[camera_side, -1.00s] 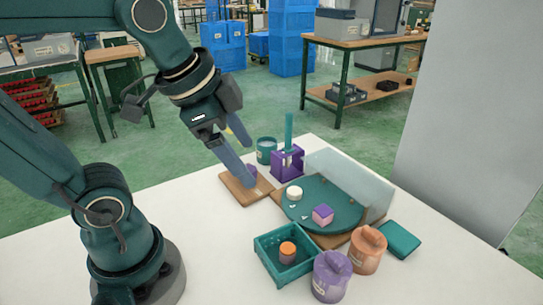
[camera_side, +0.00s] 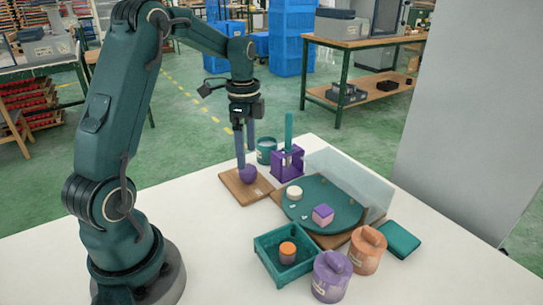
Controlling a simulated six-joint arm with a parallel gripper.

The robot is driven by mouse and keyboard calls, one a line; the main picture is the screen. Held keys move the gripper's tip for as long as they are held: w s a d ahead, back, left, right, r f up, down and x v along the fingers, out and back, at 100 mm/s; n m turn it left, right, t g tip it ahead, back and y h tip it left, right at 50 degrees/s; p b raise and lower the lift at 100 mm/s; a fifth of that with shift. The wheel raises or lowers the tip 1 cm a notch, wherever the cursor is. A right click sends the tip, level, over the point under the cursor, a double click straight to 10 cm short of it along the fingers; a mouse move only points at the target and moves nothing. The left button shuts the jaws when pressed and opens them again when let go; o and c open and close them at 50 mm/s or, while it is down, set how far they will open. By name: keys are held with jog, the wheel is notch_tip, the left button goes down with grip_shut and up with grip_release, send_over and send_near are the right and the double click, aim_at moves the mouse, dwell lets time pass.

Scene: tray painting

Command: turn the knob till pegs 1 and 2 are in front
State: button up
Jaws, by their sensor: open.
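A purple knob (camera_side: 248,175) sits on a wooden board (camera_side: 236,190) near the table's far left edge. My gripper (camera_side: 246,164) points straight down at the knob, its jaws open. One finger is on the knob's left; the other is partly behind it, and I cannot tell whether either touches. A teal round turntable (camera_side: 345,215) stands to the right on a wooden base. It carries a white round piece (camera_side: 294,192) and a purple block with a pinkish top (camera_side: 323,214). Small white marks show on its surface, but I cannot read peg numbers.
A clear panel (camera_side: 350,178) stands behind the turntable. A purple holder (camera_side: 288,165) with a teal upright handle and a teal cup (camera_side: 266,150) are behind the knob. A teal tray (camera_side: 262,262), purple jar (camera_side: 330,278), orange jar (camera_side: 367,252) and teal block (camera_side: 399,240) are in front.

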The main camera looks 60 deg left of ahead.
aim_at(248, 169)
jog(key=shift+f, duration=2.3)
grip_shut()
